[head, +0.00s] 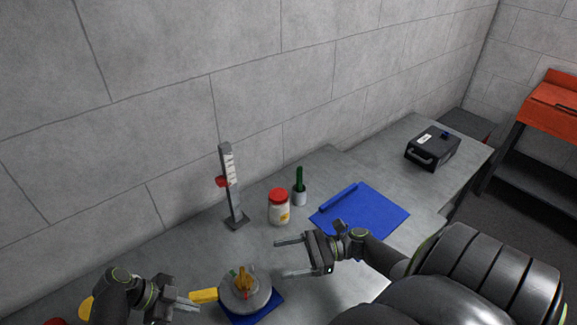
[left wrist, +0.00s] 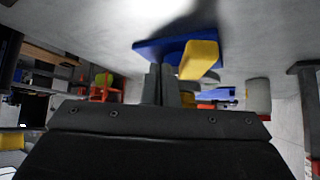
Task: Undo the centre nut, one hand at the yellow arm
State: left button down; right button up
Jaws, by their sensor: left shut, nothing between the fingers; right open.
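A round grey hub (head: 245,297) sits on a blue base (head: 262,312) at the lower middle of the head view. A yellow arm (head: 204,296) sticks out from its left side. An orange-yellow piece (head: 243,279) stands at the hub's centre, with small green and red parts; I cannot tell the nut apart. My left gripper (head: 196,304) is shut and empty, close to the yellow arm's outer end. In the left wrist view the shut fingers (left wrist: 162,84) are beside the yellow arm (left wrist: 199,60); contact is unclear. My right gripper (head: 282,258) is open and empty, right of the hub and above the bench.
Behind stand a grey upright gauge (head: 230,185) with a red knob, a red-lidded jar (head: 279,207) and a green-handled item in a cup (head: 300,187). A blue mat (head: 375,208) lies right of them. A black case (head: 433,149) is at the far right. A wall closes the back.

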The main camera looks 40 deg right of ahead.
notch_tip(320, 180, up, 4)
jog(key=p, duration=0.3)
jog(key=shift+r+p, duration=0.15)
jog(key=shift+p, duration=0.2)
dwell(0.3)
